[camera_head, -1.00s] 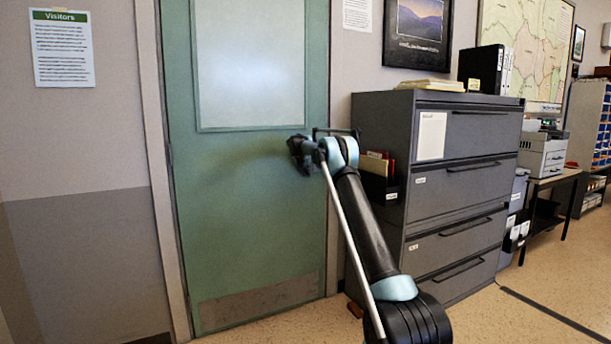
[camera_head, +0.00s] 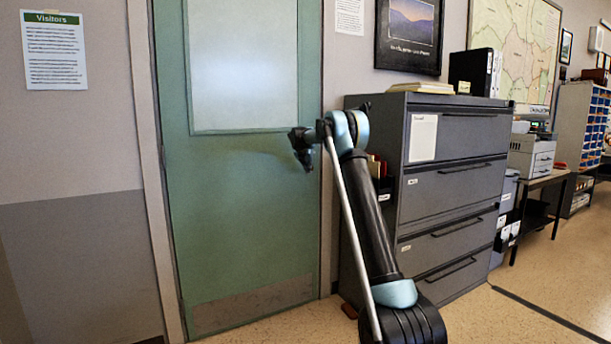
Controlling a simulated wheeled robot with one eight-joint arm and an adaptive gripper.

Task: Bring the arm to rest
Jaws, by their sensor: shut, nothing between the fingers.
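My gripper (camera_head: 303,158) is at the end of my raised arm (camera_head: 368,215), in the middle of the view. It is shut and empty, and hangs downward in front of the green door (camera_head: 235,225). My arm rises from the lower right, and its upper end bends left towards the door. How far the gripper stands from the door cannot be told.
A grey filing cabinet (camera_head: 460,135) stands right behind my arm, with a file holder (camera_head: 383,185) on its side. Further right are a printer (camera_head: 532,155) on a dark table (camera_head: 545,182) and a shelf unit (camera_head: 582,135). Open floor (camera_head: 560,270) lies at the lower right.

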